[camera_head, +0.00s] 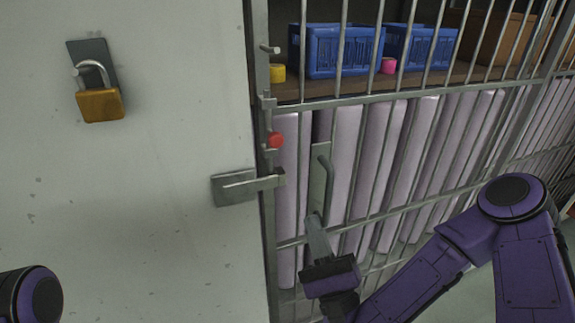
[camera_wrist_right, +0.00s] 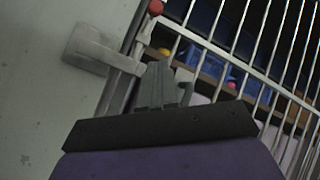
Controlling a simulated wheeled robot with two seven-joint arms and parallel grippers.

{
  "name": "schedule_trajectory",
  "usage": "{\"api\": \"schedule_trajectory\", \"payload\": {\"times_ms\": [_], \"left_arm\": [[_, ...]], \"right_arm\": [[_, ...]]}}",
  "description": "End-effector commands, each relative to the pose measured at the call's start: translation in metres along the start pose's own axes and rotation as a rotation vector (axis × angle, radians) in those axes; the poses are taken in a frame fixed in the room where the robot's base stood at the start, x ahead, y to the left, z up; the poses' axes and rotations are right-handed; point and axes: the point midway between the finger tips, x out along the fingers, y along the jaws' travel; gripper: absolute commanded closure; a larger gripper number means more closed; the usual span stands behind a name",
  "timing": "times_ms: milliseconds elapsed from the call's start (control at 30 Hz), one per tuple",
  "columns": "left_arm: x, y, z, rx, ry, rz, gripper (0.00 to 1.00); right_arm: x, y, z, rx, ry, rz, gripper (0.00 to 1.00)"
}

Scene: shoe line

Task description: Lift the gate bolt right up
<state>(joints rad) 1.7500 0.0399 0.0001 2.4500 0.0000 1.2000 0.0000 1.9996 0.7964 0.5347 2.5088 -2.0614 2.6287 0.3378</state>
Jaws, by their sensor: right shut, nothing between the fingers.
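The gate bolt is an upright rod with a red knob (camera_head: 275,140) at the gate's left edge, beside the pale wall. The red knob also shows at the top of the right wrist view (camera_wrist_right: 155,7). My right gripper (camera_head: 315,222) is shut and empty. It is below and to the right of the knob, in front of the barred gate, near the lower end of the gate's upright pull handle (camera_head: 327,185). Its fingers also show in the right wrist view (camera_wrist_right: 157,75). I cannot tell whether they touch the handle. My left gripper is out of view.
A metal latch bar (camera_head: 250,184) reaches from a wall plate to the gate's edge, below the knob. A brass padlock (camera_head: 100,104) hangs on the wall. Behind the bars are blue crates (camera_head: 335,50), a yellow item (camera_head: 278,73) and a pink item (camera_head: 388,66).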

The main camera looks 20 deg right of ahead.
Motion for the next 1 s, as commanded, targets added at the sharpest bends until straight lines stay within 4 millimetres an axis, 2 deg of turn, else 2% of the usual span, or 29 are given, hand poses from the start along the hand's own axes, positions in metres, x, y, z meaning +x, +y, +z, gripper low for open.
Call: {"api": "schedule_trajectory", "payload": {"times_ms": [333, 567, 633, 833, 1000], "left_arm": [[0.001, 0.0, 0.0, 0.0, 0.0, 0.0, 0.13], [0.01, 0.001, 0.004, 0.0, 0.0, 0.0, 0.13], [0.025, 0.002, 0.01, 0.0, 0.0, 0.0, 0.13], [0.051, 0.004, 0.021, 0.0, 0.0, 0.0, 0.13], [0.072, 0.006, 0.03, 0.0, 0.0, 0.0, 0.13]], "right_arm": [[0.002, 0.0, 0.001, 0.006, -0.006, -0.002, 1.0], [0.025, 0.001, 0.002, 0.001, -0.015, -0.002, 1.0], [0.028, 0.003, -0.002, -0.003, -0.017, -0.007, 1.0], [0.046, 0.003, -0.002, 0.001, -0.014, -0.006, 1.0], [0.071, 0.002, -0.002, 0.002, -0.011, -0.008, 1.0]]}}
